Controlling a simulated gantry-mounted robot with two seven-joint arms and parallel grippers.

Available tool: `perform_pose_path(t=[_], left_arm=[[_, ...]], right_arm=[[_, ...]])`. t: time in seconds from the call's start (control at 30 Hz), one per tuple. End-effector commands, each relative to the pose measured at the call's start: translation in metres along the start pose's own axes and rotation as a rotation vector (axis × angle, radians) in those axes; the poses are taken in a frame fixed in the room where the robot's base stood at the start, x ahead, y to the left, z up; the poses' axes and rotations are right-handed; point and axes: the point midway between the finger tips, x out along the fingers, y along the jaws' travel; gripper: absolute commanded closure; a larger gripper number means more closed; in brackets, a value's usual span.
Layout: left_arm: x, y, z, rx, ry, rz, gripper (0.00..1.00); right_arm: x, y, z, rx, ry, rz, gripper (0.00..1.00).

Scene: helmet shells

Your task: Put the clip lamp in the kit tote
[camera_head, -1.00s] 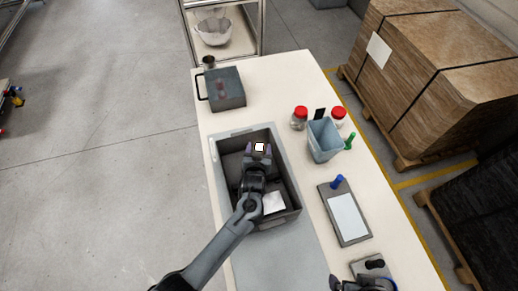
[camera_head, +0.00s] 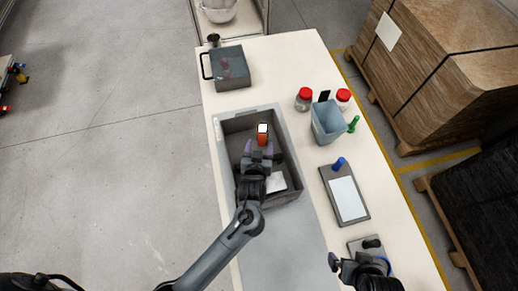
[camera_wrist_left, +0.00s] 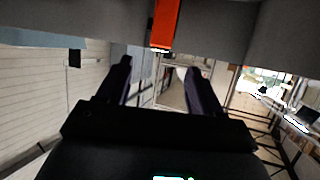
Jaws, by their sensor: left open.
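The clip lamp (camera_head: 262,134), orange with a bright white end, shows inside the grey kit tote (camera_head: 220,160), near its middle. How it rests on the tote's floor is unclear. In the left wrist view the lamp's orange body (camera_wrist_left: 165,24) lies beyond my fingertips, apart from them, against grey tote surfaces. My left gripper (camera_head: 262,153) is open and empty, over the tote on the near side of the lamp. My right gripper (camera_head: 342,262) is at the lower right by the table's right side; its jaws are too small to read.
A white item (camera_head: 277,182) lies in the tote. A dark grey box (camera_head: 230,68) with a handle stands behind it. To the right are red-lidded jars (camera_head: 304,99), a blue-grey bin (camera_head: 327,122) and a clipboard-like board (camera_head: 348,196). Wrapped pallets stand beyond the table.

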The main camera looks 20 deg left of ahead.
Motion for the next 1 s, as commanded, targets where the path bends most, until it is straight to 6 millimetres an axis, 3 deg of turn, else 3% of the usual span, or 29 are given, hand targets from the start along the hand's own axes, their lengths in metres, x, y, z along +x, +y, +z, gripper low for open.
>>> perform_pose_path(t=[0.2, 0.73, 1.0], left_arm=[[-0.016, 0.000, 0.000, 0.000, 0.000, 0.001, 0.34], [-0.018, 0.000, -0.002, 0.000, 0.000, 0.000, 0.34], [-0.030, 0.000, -0.032, 0.000, 0.001, 0.000, 0.34]], right_arm=[[-0.002, -0.001, -0.001, 0.005, 0.001, -0.004, 0.00], [-0.003, -0.001, -0.001, 0.003, 0.000, -0.003, 0.00], [-0.033, 0.002, -0.010, -0.004, -0.002, 0.003, 0.00]])
